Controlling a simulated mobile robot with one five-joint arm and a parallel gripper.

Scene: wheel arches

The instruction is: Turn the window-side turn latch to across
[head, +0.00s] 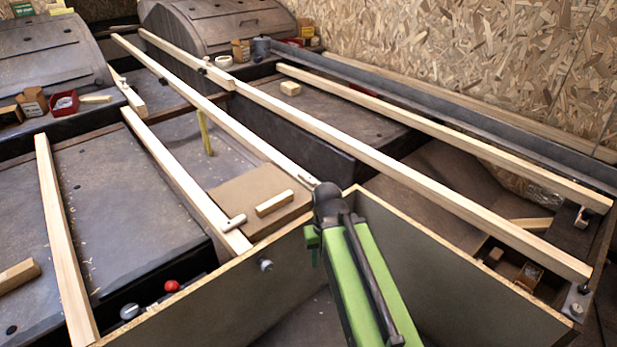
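Small turn latches show at several rail ends, and no window is in view, so I cannot tell which is the window-side one. A pale latch (233,222) sits at the near end of the left-middle rail (180,180), pointing off to its right. Another pale piece (306,179) lies at the near end of the long middle rail (215,112), partly beside my arm. A small latch (582,216) shows at the near end of the far right rail (440,135). My green arm reaches up from the bottom centre. Its gripper fingers are not visible.
A brown lid with a wooden block (274,203) lies just left of my arm. Upright panels (450,270) meet in a corner around my arm. A red knob (172,286) stands at lower left. Wheel arches (215,25) rise at the back; a chipboard wall (480,60) closes the right.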

